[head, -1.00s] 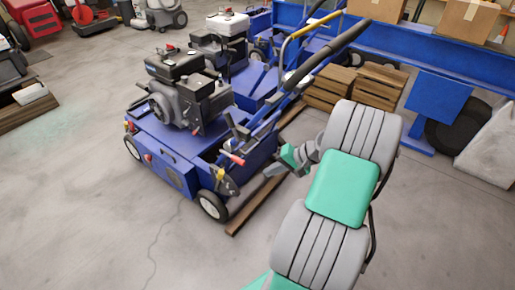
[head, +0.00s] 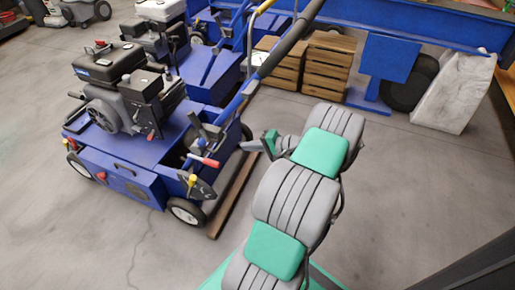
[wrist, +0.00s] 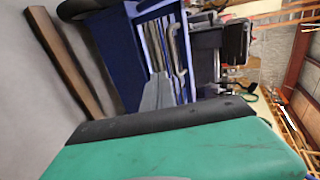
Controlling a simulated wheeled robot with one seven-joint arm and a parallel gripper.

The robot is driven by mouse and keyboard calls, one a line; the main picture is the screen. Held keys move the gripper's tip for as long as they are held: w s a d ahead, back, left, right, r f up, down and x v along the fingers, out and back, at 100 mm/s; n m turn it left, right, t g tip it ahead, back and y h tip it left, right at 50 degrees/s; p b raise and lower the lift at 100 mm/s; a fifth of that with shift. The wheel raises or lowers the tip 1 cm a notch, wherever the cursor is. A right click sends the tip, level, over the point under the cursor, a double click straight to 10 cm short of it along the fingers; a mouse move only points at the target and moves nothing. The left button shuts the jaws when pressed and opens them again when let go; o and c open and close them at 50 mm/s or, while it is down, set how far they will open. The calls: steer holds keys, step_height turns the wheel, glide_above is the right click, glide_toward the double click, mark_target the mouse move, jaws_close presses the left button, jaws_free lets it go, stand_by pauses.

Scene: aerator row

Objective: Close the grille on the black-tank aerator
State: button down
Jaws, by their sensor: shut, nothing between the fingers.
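The black-tank aerator (head: 118,150) is the nearer blue machine on the left in the head view, with a black engine and tank on top. Its near corner by the handle shows a dark open recess and small levers with red and yellow grips. I cannot clearly make out the grille in the head view. In the wrist view a blue machine body (wrist: 122,55) has an opening with metal bars or tines inside. My gripper (head: 245,146) is shut and empty, just right of the aerator's handle end. In the wrist view my gripper (wrist: 160,92) points toward that opening, apparently short of it.
A white-tank aerator (head: 160,10) stands behind the black-tank one. A wooden strip (head: 234,195) lies on the floor beside the near wheel. Wooden crates (head: 326,62) and a blue beam frame stand at the back.

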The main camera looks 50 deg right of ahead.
steer(key=w+a+b, duration=0.2)
steer(key=w, duration=0.4)
steer(key=shift+w+f, duration=0.15)
steer(key=shift+f, duration=0.2)
steer(key=shift+a, duration=0.1)
